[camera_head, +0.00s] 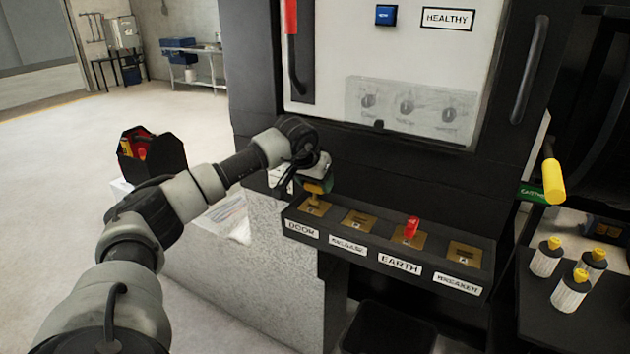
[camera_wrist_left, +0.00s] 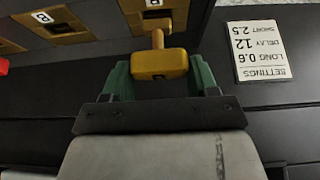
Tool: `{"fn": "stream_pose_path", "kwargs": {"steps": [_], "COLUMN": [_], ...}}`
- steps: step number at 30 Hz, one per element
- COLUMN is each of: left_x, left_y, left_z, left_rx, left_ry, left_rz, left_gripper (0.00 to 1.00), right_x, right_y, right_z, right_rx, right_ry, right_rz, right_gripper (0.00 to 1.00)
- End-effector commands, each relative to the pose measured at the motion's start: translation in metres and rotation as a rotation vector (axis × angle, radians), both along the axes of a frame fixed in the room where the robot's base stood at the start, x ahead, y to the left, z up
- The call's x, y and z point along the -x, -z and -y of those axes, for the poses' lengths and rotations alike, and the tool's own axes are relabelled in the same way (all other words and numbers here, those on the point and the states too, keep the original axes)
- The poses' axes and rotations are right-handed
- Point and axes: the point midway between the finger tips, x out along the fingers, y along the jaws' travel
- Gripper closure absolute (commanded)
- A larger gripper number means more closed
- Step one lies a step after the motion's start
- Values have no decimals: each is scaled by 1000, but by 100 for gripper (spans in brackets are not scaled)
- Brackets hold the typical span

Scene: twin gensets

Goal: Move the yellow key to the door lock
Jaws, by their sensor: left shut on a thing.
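The yellow key (camera_head: 315,189) is at the DOOR lock (camera_head: 314,207), the leftmost brass plate of the row on the black panel. My left gripper (camera_head: 316,180) is shut on the key. In the left wrist view the key (camera_wrist_left: 160,64) sits between the green fingers of my left gripper (camera_wrist_left: 160,80), with its shaft pointing at a brass lock plate (camera_wrist_left: 152,20). I cannot tell how deep the shaft is in the lock. My right gripper is not in view.
A red key (camera_head: 411,227) stands in the EARTH lock. Brass plates for RELEASE (camera_head: 358,222) and BREAKER (camera_head: 465,254) look empty. A yellow-ended handle (camera_head: 553,181) and several white canisters with yellow tops (camera_head: 546,258) are at right. A black box (camera_head: 165,155) stands at left.

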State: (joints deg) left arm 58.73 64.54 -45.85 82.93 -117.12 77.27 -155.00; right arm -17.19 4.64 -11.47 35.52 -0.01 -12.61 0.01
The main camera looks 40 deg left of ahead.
Motion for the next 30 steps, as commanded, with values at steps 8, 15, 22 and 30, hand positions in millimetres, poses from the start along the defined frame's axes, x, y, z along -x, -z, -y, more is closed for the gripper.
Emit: {"fn": "stream_pose_path", "kwargs": {"steps": [8, 15, 22, 30], "left_x": [0, 0, 0, 0], "left_y": [7, 14, 21, 30], "left_z": [0, 0, 0, 0], "left_rx": [0, 0, 0, 0], "left_ry": [0, -1, -1, -1], "left_rz": [0, 0, 1, 0], "left_gripper": [69, 69, 69, 69], "right_x": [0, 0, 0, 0], "right_y": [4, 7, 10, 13], "right_z": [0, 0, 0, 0], "right_rx": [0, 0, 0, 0], "right_ry": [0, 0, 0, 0], "right_rz": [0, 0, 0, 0], "right_gripper": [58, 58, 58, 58]}}
